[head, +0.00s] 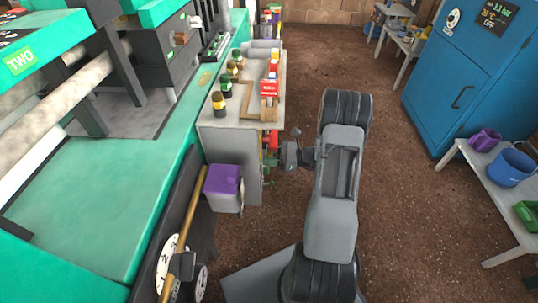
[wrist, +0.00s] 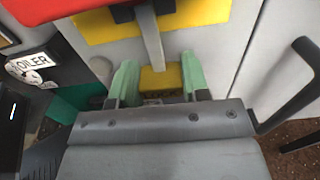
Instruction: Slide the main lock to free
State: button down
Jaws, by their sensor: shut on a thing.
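In the wrist view, a small yellow block (wrist: 160,78), which looks like the main lock, sits between the green fingertips of my gripper (wrist: 158,82). The gripper is shut on it. A grey bar (wrist: 151,40) runs down to the block from above, in front of a yellow plate (wrist: 100,26). A red part (wrist: 50,8) crosses the top left. In the head view, my gripper (head: 269,168) is at the end face of the grey bench cabinet, by small red and yellow parts.
A black handle (wrist: 292,85) stands out at the right of the wrist view. A purple-topped box (head: 223,185) is left of my gripper in the head view. Bottles and boxes stand on the bench (head: 236,118). A blue cabinet (head: 465,75) is at right; brown floor lies between.

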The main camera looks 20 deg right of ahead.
notch_tip(320, 180, down, 2)
jog(key=shift+f, duration=0.1)
jog(key=c, duration=0.6)
grip_release()
jog(key=p+v, duration=0.2)
jog(key=v, duration=1.1)
jog(key=shift+s+d, duration=0.2)
jog(key=shift+d, duration=0.1)
